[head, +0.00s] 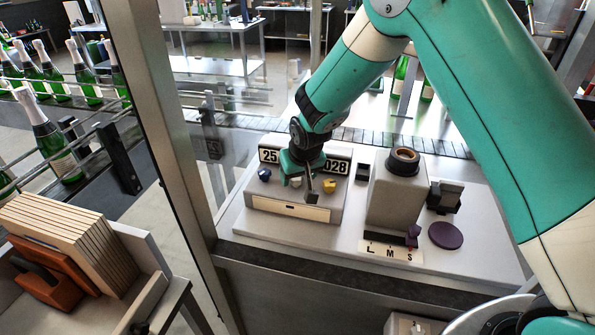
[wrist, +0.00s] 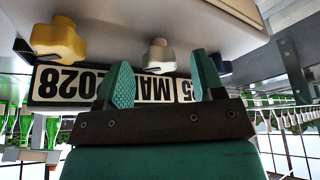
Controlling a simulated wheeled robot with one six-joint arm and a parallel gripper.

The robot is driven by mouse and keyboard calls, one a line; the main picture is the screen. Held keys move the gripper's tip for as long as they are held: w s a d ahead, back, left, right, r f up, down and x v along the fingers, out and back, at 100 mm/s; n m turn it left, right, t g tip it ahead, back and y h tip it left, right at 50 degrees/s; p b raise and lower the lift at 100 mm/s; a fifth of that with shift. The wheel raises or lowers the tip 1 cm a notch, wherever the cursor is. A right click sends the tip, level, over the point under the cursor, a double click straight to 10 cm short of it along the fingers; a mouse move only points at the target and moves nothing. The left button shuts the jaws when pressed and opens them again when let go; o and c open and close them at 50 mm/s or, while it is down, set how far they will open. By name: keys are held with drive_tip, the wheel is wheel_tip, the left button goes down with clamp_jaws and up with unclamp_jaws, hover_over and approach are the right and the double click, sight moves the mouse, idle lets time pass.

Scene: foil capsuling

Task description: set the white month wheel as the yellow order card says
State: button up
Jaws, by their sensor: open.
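The white month wheel (wrist: 160,57) is a lobed knob on the date box (head: 249,203). In the wrist view, which is upside down, it shows between the two teal fingers of my gripper (wrist: 165,82). The fingers are open, one on each side; I cannot tell whether they touch it. In the head view my gripper (head: 308,188) comes down over the box's middle and mostly hides the wheel. The date strip (wrist: 62,84) reads 2028, with a month starting MA; its last letter is partly hidden by a finger. I see no legible yellow order card.
A yellow wheel (head: 329,186) and a dark blue wheel (head: 265,175) flank the white one. To the right stand a grey block (head: 393,199), an L M S strip (head: 390,252) and a purple disc (head: 446,235). A metal post (head: 165,120) rises at left.

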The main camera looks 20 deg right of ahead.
drive_tip(key=shift+w+f, duration=0.1)
drive_tip(key=shift+f, duration=0.2)
drive_tip(key=c, duration=0.9)
drive_tip(key=shift+d+f+n+y+b, duration=0.2)
drive_tip(key=shift+n+y+b, duration=0.2)
drive_tip(key=shift+n+b, duration=0.65)
drive_tip(key=shift+w+n+y+b, duration=0.1)
drive_tip(key=shift+n+y+b, duration=0.3)
drive_tip(key=shift+n+b, duration=0.45)
drive_tip(key=shift+r+n+g, duration=0.2)
drive_tip(key=shift+n+g, duration=0.2)
drive_tip(key=shift+n, duration=0.4)
drive_tip(key=o, duration=0.9)
